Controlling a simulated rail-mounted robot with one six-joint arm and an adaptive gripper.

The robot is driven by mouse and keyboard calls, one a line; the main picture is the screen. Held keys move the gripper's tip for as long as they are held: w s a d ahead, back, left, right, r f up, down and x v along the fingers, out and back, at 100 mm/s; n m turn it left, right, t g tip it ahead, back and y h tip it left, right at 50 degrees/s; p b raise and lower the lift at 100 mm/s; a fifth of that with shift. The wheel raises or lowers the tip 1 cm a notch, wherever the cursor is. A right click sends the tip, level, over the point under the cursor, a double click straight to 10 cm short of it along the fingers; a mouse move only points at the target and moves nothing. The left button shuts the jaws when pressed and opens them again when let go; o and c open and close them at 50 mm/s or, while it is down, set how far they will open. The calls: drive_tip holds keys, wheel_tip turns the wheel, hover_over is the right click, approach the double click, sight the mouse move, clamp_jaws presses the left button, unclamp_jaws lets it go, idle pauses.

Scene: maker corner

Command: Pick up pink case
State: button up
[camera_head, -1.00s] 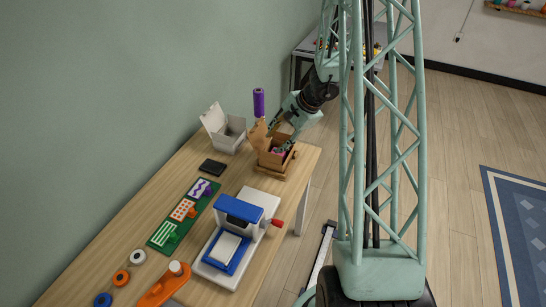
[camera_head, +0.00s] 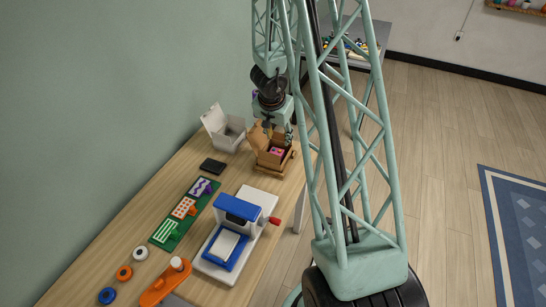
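The pink case (camera_head: 277,151) lies inside a small open wooden box (camera_head: 272,166) on wheels, at the far right end of the workbench. Only a small pink patch of it shows between the box walls. My gripper (camera_head: 279,133) points down just above and behind the box, apart from the case. Its fingers look spread, with nothing seen between them, though they are small in this view.
A grey lidded bin (camera_head: 226,136) stands open left of the box. A black slab (camera_head: 212,166), a green board (camera_head: 182,222) and a blue and white press (camera_head: 236,231) lie nearer. A purple cylinder (camera_head: 254,97) is mostly hidden behind my gripper.

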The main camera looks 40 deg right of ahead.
drive_tip(key=a+r, duration=0.1)
drive_tip(key=a+r+n, duration=0.1)
drive_tip(key=a, duration=0.1)
drive_tip(key=shift+w+h+p, duration=0.2)
drive_tip(key=shift+h+p, duration=0.1)
drive_tip(key=shift+p, duration=0.05)
drive_tip(key=b, duration=0.4)
approach(277, 151)
drive_tip(key=shift+x, duration=1.25)
drive_tip(key=shift+f, duration=0.15)
drive_tip(key=shift+b+x, duration=1.25)
drive_tip(key=shift+x, duration=1.2)
drive_tip(key=c, duration=0.6)
drive_tip(key=shift+o, duration=0.2)
